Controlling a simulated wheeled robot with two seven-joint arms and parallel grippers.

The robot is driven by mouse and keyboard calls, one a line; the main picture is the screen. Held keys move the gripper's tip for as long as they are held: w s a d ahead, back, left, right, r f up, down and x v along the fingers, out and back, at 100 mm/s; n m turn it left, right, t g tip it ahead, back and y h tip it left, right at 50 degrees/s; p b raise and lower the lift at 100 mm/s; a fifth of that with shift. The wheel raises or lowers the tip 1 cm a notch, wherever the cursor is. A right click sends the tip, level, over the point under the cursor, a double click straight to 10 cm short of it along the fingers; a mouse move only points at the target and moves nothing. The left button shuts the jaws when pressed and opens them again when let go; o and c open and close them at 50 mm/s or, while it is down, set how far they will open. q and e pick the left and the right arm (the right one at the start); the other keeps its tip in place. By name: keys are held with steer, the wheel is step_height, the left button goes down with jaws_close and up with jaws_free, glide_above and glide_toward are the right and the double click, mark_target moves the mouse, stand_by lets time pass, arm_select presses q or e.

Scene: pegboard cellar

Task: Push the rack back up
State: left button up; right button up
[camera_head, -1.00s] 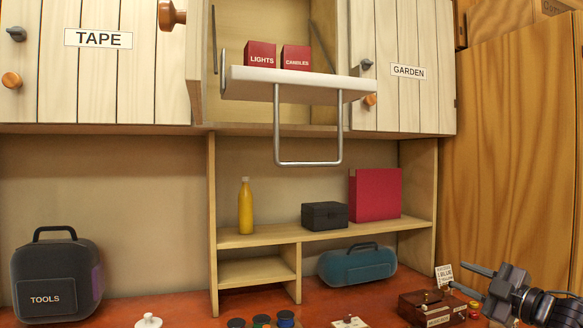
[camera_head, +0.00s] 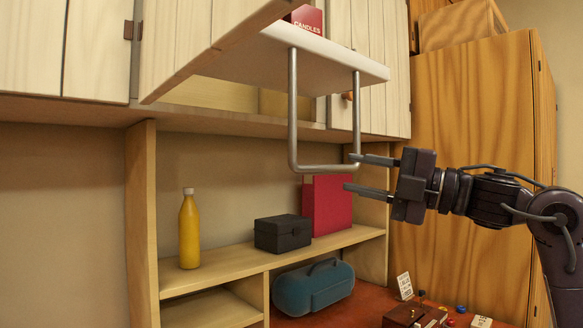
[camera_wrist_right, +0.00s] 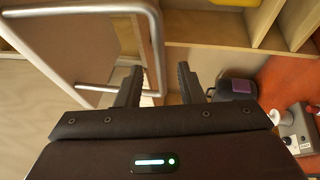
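The rack (camera_head: 330,57) is a white pull-down shelf hanging out of the open wall cabinet, with a red box marked CANDLES (camera_head: 306,18) on it. Its U-shaped metal handle (camera_head: 293,110) hangs below; it also shows in the wrist view (camera_wrist_right: 156,45). My right gripper (camera_head: 350,173) is open at the handle's lower right corner, its fingers pointing left. In the wrist view the handle's bend lies by the left finger of the right gripper (camera_wrist_right: 160,82); I cannot tell whether they touch. My left gripper is not in view.
An open cabinet door (camera_head: 185,40) is left of the rack. Below, a wooden shelf (camera_head: 225,268) holds a yellow bottle (camera_head: 189,230), a black box (camera_head: 283,233) and a red binder (camera_head: 328,205). A teal case (camera_head: 313,288) sits underneath. A tall wooden cabinet (camera_head: 460,130) stands right.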

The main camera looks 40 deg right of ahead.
mark_target(337, 169)
steer(key=x, duration=0.1)
steer(key=p+x, duration=0.2)
steer(key=shift+w+a+r, duration=0.1)
steer(key=shift+w+r, duration=0.1)
steer(key=shift+r, duration=0.1)
steer(key=p+x, duration=0.2)
steer(key=x, duration=0.1)
steer(key=shift+w+a+f, duration=0.1)
steer(key=shift+w+a, duration=0.1)
steer(key=shift+w, duration=0.15)
arm_select(q)
steer(key=s+r, duration=0.1)
steer(key=s+d+r, duration=0.1)
steer(key=r, duration=0.1)
steer(key=shift+s+d+r, duration=0.1)
steer(key=shift+s+r, duration=0.1)
steer(key=shift+r, duration=0.05)
arm_select(e)
steer(key=shift+d, duration=0.1)
arm_select(q)
steer(key=shift+a, duration=0.2)
arm_select(e)
jaws_close()
